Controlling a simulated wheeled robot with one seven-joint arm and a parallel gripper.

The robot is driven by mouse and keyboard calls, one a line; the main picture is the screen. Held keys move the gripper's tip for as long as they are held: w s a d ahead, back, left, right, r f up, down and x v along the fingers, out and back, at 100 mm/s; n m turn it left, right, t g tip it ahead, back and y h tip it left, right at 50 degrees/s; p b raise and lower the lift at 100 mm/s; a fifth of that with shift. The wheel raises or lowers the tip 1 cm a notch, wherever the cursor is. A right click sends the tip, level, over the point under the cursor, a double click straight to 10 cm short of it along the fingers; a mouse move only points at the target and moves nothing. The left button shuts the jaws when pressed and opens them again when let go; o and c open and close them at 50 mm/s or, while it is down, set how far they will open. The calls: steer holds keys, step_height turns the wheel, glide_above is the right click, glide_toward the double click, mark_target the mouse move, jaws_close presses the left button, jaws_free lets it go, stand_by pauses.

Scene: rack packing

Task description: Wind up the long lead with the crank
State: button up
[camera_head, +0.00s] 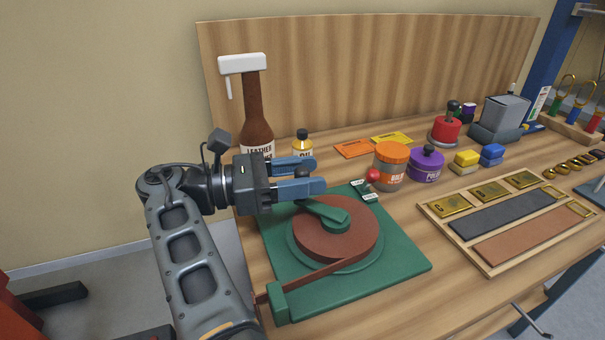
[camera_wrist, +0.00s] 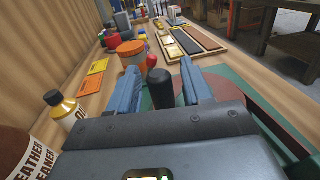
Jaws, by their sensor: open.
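The winder has a green base (camera_head: 408,262) with a brown disc of wound lead (camera_head: 352,247) in its middle. A brown strip of lead (camera_head: 325,268) runs from the disc to a green block at the front left corner. A green crank arm (camera_head: 322,209) lies over the disc, and its dark upright knob (camera_wrist: 162,88) shows in the wrist view. My gripper (camera_head: 318,175) is open, with its blue fingers on either side of the knob. I cannot tell whether the fingers touch it. A small red ball-topped lever (camera_head: 373,175) stands at the base's far corner.
A leather cleaner bottle (camera_head: 258,115) and an oil bottle (camera_head: 302,145) stand behind my gripper. An orange jar (camera_head: 391,167) and a purple jar (camera_head: 427,165) stand close behind the winder. A wooden tray (camera_head: 440,235) lies to the right.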

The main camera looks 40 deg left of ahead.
steer(key=r, duration=0.4)
steer(key=shift+d+r+p, duration=0.2)
steer(key=shift+d+p, duration=0.05)
steer(key=shift+p, duration=0.05)
steer(key=d+r+p, duration=0.1)
steer(key=d+r, duration=0.5)
steer(key=d, duration=0.5)
steer(key=shift+w+r, duration=0.25)
steer(key=shift+r, duration=0.05)
steer(key=shift+d, duration=0.1)
steer(key=shift+c, duration=0.3)
